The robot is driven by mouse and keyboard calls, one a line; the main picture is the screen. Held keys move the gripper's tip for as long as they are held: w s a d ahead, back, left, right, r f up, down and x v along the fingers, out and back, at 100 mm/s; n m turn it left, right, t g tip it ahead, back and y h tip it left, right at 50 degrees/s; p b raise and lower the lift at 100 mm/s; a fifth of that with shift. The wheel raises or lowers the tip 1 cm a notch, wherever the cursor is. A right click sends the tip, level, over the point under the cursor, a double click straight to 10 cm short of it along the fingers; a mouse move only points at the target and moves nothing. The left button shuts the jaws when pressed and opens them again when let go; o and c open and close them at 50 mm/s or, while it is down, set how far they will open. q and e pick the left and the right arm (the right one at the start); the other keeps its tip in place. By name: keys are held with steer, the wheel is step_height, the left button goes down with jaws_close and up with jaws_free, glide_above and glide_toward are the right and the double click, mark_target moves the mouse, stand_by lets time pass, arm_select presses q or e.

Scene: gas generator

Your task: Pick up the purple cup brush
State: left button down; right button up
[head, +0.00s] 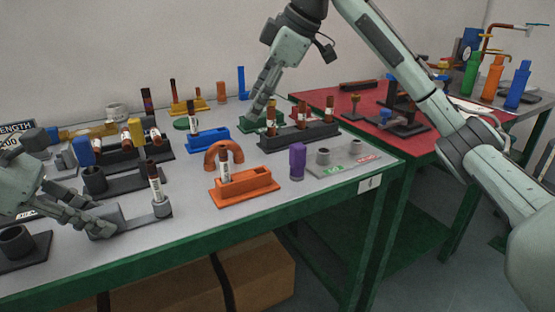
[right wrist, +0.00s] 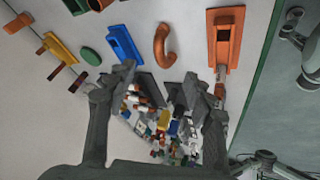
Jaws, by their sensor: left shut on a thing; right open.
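The purple cup brush (head: 297,161) stands upright near the table's front edge, right of the orange holder (head: 244,187). I cannot make it out in the right wrist view. My right gripper (head: 256,122) points down at the back of the table, behind and left of the brush and clear of it. It is open in the right wrist view (right wrist: 162,78), with nothing seen gripped. My left gripper (head: 104,226) is low at the table's left front, far from the brush. It is shut on a grey piece (head: 106,217), partly hidden by the fingers.
An orange arch (head: 224,152) and blue holder (head: 207,142) stand left of the brush. A dark rack of brown-capped tubes (head: 300,134) is behind it. A grey plate with two small cups (head: 343,158) lies to its right. A red-topped table (head: 350,105) adjoins.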

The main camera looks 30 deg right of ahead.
steer(key=s+d+n+g+h, duration=0.1)
steer(key=s, duration=0.1)
steer(key=s+d+n+g+h, duration=0.1)
steer(key=s+d+n+g, duration=0.1)
steer(key=s+d+n+g+h, duration=0.1)
steer(key=s+n, duration=0.1)
steer(key=shift+s+d+r+g, duration=0.1)
steer(key=shift+s+d+g, duration=0.2)
steer(key=shift+s+d, duration=0.1)
steer(key=shift+s+d+h, duration=0.15)
steer(key=shift+d+h, duration=0.05)
steer(key=shift+h, duration=0.1)
steer(key=shift+s+f, duration=0.1)
steer(key=shift+f, duration=0.35)
glide_above(298, 159)
steer(key=f, duration=0.5)
steer(key=shift+w+d, duration=0.3)
steer(key=shift+d, duration=0.05)
steer(key=shift+w+d+f, duration=0.1)
steer(key=shift+w+f, duration=0.1)
steer(key=shift+f, duration=1.35)
steer(key=shift+w+f, duration=0.2)
steer(key=shift+f, duration=1.35)
steer(key=c, duration=1)
steer(key=shift+c, duration=0.2)
steer(key=shift+r, duration=0.1)
